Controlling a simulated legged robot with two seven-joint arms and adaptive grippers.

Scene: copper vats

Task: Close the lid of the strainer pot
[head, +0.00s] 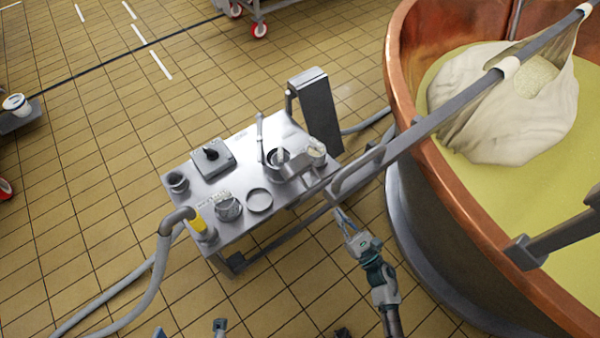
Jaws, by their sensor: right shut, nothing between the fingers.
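A steel pot (277,160) with an open top and a tall upright handle or pipe stands on the right part of the steel table. It looks like the strainer pot, but its lid is hard to make out. A shallow round steel piece (259,201) lies in front of it; I cannot tell whether it is a lid or a dish. My right gripper (342,215) is shut and empty, beyond the table's right front edge, to the right of and below the pot and apart from it. Parts at the bottom edge (220,327) seem to be my left gripper, mostly cut off.
The steel table (232,182) also holds a scale-like box (212,157), a glass jar (229,208), a small cup (177,181) and a yellow-marked hose fitting (197,221). A large copper vat (410,110) with a long rail stands close on the right. Tiled floor is open at left.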

